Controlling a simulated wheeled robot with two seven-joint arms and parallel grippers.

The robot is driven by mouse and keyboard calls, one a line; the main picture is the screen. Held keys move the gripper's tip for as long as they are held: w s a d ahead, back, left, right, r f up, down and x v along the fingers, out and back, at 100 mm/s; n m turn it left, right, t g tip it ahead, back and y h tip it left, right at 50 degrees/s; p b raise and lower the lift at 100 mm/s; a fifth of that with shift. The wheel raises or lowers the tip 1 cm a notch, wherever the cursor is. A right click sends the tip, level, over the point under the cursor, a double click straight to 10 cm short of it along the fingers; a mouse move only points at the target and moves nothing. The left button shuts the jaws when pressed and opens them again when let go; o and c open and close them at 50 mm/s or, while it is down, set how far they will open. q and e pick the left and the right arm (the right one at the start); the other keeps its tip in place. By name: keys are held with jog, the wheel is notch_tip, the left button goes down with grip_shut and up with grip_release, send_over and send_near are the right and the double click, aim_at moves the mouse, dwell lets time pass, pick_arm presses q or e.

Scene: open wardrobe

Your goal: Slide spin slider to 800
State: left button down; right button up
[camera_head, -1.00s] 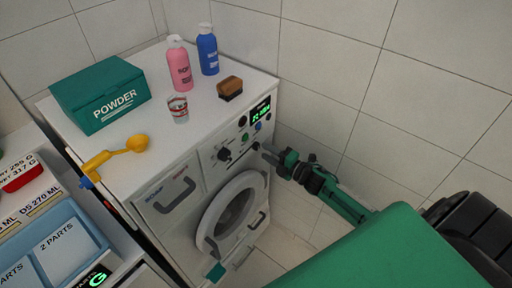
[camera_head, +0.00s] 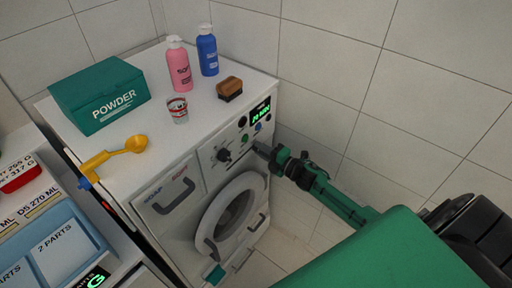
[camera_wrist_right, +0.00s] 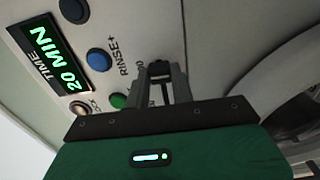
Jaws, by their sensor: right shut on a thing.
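The white washing machine (camera_head: 152,180) stands at the middle of the head view, with a control panel along the top of its front. My right gripper (camera_head: 258,147) is at the right part of this panel. In the right wrist view, the same gripper (camera_wrist_right: 160,80) is shut on the small dark spin slider knob (camera_wrist_right: 159,68). The fingers cover most of the slider's scale, and only a printed "00" shows beside them. The slider's setting cannot be read. My left gripper is not in view.
The panel display (camera_wrist_right: 52,58) reads "TIME 20 MIN". A blue button (camera_wrist_right: 99,60) by "RINSE+" and a green button (camera_wrist_right: 118,101) are close to the fingers. A powder box (camera_head: 100,95), bottles, a cup, a brush and a yellow scoop stand on top.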

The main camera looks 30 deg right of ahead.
aim_at(242, 156)
jog(key=shift+a, duration=0.15)
jog(key=shift+s+a+p, duration=0.25)
jog(key=shift+s+a, duration=0.15)
jog(key=shift+a, duration=0.55)
jog(key=shift+s+a+p, duration=0.2)
jog(key=shift+s+a, duration=0.25)
jog(key=shift+a, duration=0.45)
jog(key=shift+s+a+p, duration=0.25)
jog(key=shift+s+a, duration=0.15)
jog(key=shift+a, duration=0.55)
jog(key=shift+f, duration=0.1)
dwell(0.5)
jog(key=o, duration=0.8)
jog(key=shift+c, duration=0.2)
jog(key=v, duration=0.7)
jog(key=shift+p, duration=0.45)
